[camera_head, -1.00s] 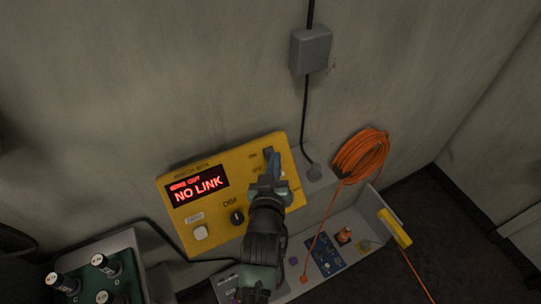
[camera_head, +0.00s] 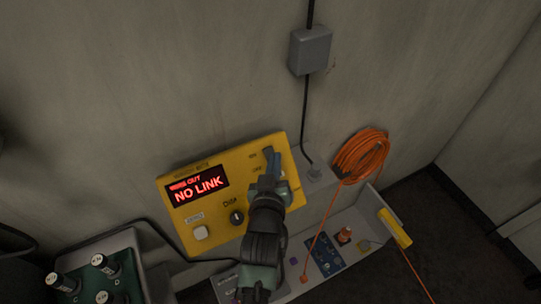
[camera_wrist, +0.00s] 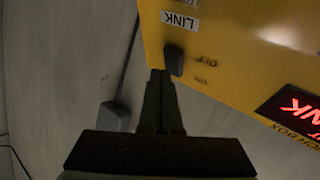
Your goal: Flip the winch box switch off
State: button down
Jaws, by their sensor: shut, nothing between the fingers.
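The yellow winch box (camera_head: 215,216) stands against the wall, with a red display (camera_head: 198,187) reading NO LINK. Its dark switch (camera_wrist: 174,60) shows in the wrist view as a narrow lever beside the printed OFF and ON labels, under a LINK label. My gripper (camera_wrist: 161,76) is shut and empty, its fingertips right beside the switch's lower end in that view; I cannot tell whether they touch it. In the head view my gripper (camera_head: 273,167) reaches over the right part of the box and partly covers the switch area. The lever's exact position is unclear.
A round knob (camera_head: 237,217) and a pale button (camera_head: 200,233) sit lower on the box. An orange cable coil (camera_head: 360,157) hangs to the right above a grey tray (camera_head: 340,215). A grey wall box (camera_head: 310,50) is above. Green-topped equipment (camera_head: 125,270) stands lower left.

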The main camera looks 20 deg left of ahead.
jog(key=shift+f, duration=0.15)
jog(key=shift+w+a+f+b, duration=0.2)
jog(key=shift+b, duration=0.3)
jog(key=shift+s+a+f+b, duration=0.15)
jog(key=shift+a+f+b, duration=0.1)
jog(key=shift+f+b, duration=0.2)
dwell(1.0)
jog(key=shift+d+r+p, duration=0.15)
jog(key=shift+r+p, duration=0.1)
jog(key=shift+p, duration=0.2)
jog(key=shift+s+d+r+p, duration=0.1)
jog(key=shift+r+p, duration=0.15)
jog(key=shift+p, duration=0.15)
jog(key=r+p, duration=0.1)
jog(key=s+d+r+p, duration=0.1)
jog(key=d+r+p, duration=0.1)
jog(key=shift+s+d+r+p, duration=0.25)
jog(key=shift+r+p, duration=0.05)
jog(key=shift+p, duration=0.05)
